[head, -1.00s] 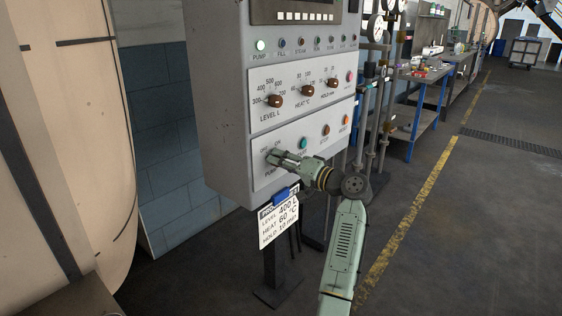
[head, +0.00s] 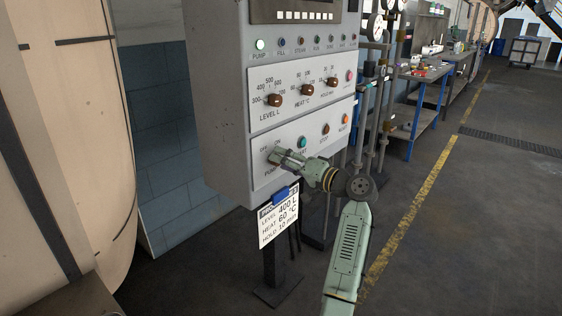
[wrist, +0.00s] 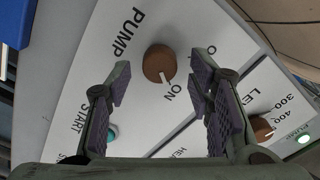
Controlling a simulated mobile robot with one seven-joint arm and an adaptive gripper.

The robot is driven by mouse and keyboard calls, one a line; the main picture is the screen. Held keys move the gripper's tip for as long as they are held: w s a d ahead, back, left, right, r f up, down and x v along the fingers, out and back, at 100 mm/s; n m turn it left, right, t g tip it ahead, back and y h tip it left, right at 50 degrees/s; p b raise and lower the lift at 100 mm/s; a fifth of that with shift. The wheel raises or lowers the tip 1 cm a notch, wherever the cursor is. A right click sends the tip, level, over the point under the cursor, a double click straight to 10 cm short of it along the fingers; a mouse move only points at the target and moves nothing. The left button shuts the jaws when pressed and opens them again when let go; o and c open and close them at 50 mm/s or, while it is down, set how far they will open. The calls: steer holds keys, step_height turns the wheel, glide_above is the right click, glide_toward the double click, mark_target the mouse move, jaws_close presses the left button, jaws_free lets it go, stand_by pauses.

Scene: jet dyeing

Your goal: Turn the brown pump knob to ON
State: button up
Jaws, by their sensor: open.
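The brown pump knob (wrist: 160,64) shows in the wrist view on the light grey panel, beside the word PUMP. Its white pointer line is turned toward the ON label (wrist: 172,89). The OFF label is mostly hidden behind the right finger, with only its first letter showing. My gripper (wrist: 161,72) is open, one finger on each side of the knob in the picture. No contact with the knob shows. In the head view my gripper (head: 279,157) is at the lower left of the panel and hides the knob.
The green PUMP lamp (head: 260,44) is lit on the control cabinet. The level knob (head: 275,100) and the teal start button (head: 302,143) are close by. A recipe card (head: 279,222) with a blue clip hangs below. Open floor lies to the right.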

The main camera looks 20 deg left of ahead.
steer(key=v, duration=1)
steer(key=shift+d, duration=0.25)
steer(key=shift+s, duration=0.1)
